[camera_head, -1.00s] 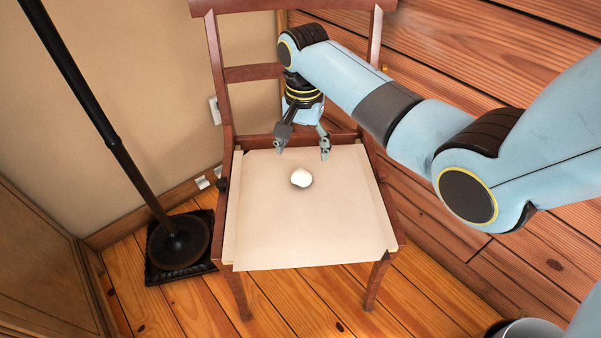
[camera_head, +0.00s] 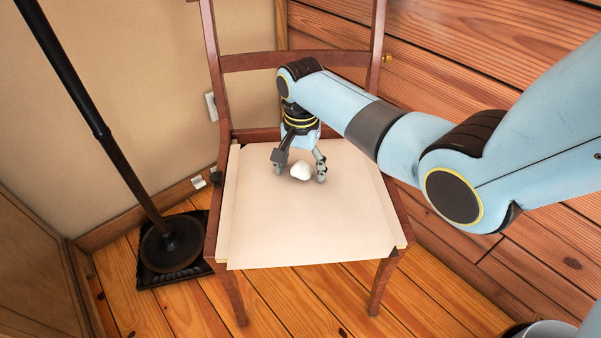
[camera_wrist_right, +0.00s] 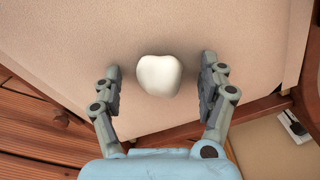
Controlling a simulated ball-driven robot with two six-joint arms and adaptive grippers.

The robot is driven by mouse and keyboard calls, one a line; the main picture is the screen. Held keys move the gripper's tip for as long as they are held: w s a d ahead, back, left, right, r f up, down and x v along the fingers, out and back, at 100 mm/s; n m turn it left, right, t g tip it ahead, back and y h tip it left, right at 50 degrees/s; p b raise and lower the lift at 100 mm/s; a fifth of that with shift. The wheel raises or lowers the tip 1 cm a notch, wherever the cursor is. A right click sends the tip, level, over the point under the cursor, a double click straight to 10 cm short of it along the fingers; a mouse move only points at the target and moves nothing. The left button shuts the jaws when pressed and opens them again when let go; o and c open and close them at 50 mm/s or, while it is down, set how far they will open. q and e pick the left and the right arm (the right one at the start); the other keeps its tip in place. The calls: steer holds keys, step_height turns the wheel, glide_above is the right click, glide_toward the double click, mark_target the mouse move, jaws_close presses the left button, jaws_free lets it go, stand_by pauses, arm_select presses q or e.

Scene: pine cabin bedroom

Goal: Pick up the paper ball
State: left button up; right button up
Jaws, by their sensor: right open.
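The paper ball (camera_head: 301,171) is a small white lump on the cream seat (camera_head: 300,225) of a wooden chair. It also shows in the right wrist view (camera_wrist_right: 159,75), between the two fingers and a little beyond the middle of the gap. My right gripper (camera_head: 300,172) is open, low over the seat, with one finger on each side of the ball. In the right wrist view the gripper (camera_wrist_right: 160,80) has a clear gap between each finger and the ball. My left gripper is not in view.
The chair's backrest (camera_head: 295,60) rises behind the gripper. A black lamp stand (camera_head: 172,245) is on the floor at the left, near the beige wall (camera_head: 140,60). The front of the seat is bare. A wooden plank wall is on the right.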

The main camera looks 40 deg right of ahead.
steer(key=shift+r, duration=0.1)
steer(key=c, duration=0.8)
steer(key=shift+c, duration=0.2)
